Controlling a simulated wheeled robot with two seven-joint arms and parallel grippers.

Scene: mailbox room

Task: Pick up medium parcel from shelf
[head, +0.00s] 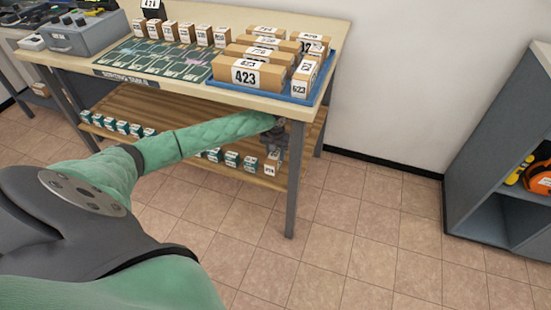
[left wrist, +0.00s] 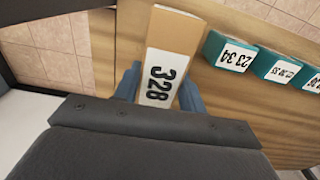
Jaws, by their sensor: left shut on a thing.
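The parcel labelled 328 (left wrist: 175,35) is a brown box with a white label. In the left wrist view it stands between the blue-grey fingers of my left gripper (left wrist: 160,90), which is shut on it. In the head view my arm reaches to the table's right end, with the left gripper (head: 274,148) at the lower wooden shelf (head: 170,112). The small brown parcel (head: 272,165) shows just below the gripper there. I cannot tell whether it still touches the shelf. My right gripper is not in view.
Teal-and-white boxes (left wrist: 230,52) stand in a row beside the parcel. The sorting table (head: 345,30) above holds a blue tray (head: 262,97) of brown parcels, including 423 (head: 250,75). A table leg (head: 295,180) is close to the gripper. A grey cabinet (head: 500,130) stands right; floor between is clear.

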